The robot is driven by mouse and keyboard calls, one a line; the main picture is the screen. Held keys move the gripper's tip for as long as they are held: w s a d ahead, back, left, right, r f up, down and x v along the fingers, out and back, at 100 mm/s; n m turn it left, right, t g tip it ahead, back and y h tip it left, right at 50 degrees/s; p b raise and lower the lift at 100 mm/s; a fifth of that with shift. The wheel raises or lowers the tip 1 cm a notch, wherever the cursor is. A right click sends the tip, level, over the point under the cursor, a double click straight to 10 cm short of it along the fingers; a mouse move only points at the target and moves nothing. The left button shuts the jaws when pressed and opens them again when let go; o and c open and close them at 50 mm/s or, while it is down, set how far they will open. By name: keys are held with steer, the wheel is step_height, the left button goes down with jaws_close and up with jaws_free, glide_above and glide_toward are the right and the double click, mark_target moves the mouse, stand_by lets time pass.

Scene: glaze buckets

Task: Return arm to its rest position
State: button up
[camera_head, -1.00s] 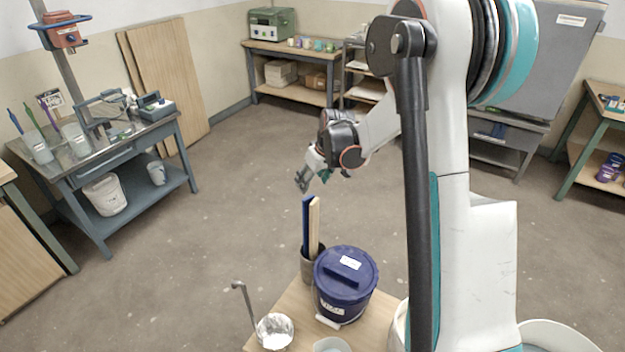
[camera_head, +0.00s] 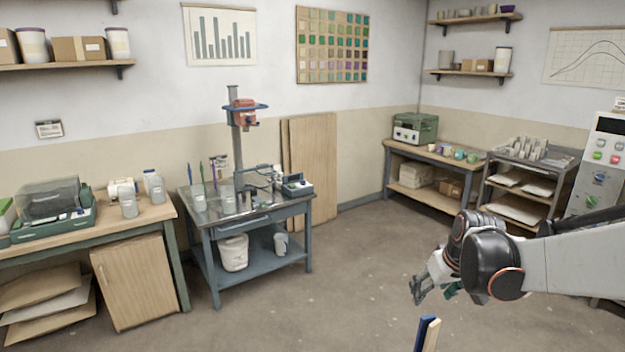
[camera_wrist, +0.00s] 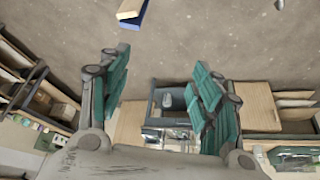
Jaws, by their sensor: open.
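My gripper (camera_head: 432,290) is at the lower right of the head view, at the end of my arm reaching in from the right edge. It hangs in the air over the floor, above the blue and cream sticks (camera_head: 427,335). In the wrist view its two teal-padded fingers (camera_wrist: 160,88) stand wide apart with nothing between them. The tops of a blue stick and a cream stick also show at the top of the wrist view (camera_wrist: 131,14). Their lower parts are cut off in the head view.
A blue-grey metal workbench (camera_head: 250,211) with a mixer stand (camera_head: 236,140) stands at centre left. A wooden bench (camera_head: 100,218) is further left. A green box-shaped device (camera_head: 415,128) sits on the back table. Open floor (camera_head: 340,270) lies between the workbench and my arm.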

steer(key=s+a+r, duration=0.1)
steer(key=s+a, duration=0.2)
steer(key=s, duration=0.5)
steer(key=s+a+r+m+t, duration=0.1)
steer(key=s+a+r, duration=0.1)
steer(key=s, duration=0.6)
steer(key=s+a+r+t, duration=0.1)
steer(key=s+a+r, duration=0.1)
steer(key=s, duration=0.7)
steer(key=shift+a+r+m, duration=0.25)
steer(key=shift+a+m, duration=0.15)
steer(key=shift+a, duration=0.45)
steer(key=shift+c, duration=0.3)
